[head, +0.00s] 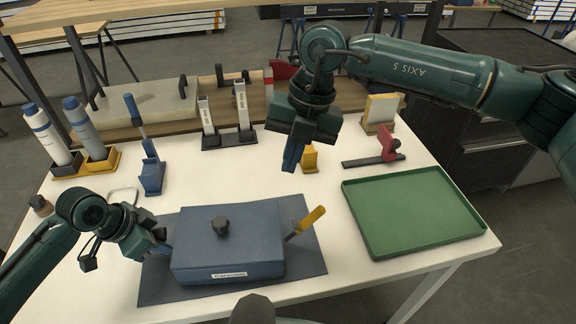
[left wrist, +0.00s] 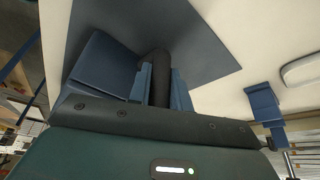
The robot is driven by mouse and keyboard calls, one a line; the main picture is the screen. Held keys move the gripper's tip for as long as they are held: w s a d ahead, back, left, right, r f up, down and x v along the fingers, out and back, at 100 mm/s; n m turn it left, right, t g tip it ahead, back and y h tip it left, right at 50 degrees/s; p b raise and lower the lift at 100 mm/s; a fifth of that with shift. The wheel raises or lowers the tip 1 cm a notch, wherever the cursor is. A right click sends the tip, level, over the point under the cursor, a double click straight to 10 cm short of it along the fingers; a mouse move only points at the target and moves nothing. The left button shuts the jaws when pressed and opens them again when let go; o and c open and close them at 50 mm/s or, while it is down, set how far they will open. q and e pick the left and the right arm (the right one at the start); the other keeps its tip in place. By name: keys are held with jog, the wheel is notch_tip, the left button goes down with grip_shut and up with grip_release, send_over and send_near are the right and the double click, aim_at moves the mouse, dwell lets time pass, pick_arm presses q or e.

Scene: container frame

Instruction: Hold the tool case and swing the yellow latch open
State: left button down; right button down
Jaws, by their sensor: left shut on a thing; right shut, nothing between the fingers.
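The blue tool case (head: 235,252) lies on a dark blue mat (head: 160,290), with a black knob (head: 221,226) on its lid and a pale label on its front. The yellow latch (head: 306,222) is at its right side, slanting up to the right. My left gripper (head: 160,249) is at the case's left side. In the left wrist view its fingers (left wrist: 160,85) are shut on a dark handle (left wrist: 160,62) beside the case (left wrist: 103,62). My right gripper (head: 292,157) is shut and empty, pointing down, above and behind the latch and apart from it.
A green tray (head: 414,250) lies to the right. A red clamp-like tool (head: 388,148), a small yellow holder (head: 310,158), a black rack (head: 228,139), a blue stand (head: 151,177) and bottles (head: 84,125) stand behind. White table shows between the case and tray.

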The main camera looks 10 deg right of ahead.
pick_arm(q)
jog(key=c, duration=1.2)
grip_release()
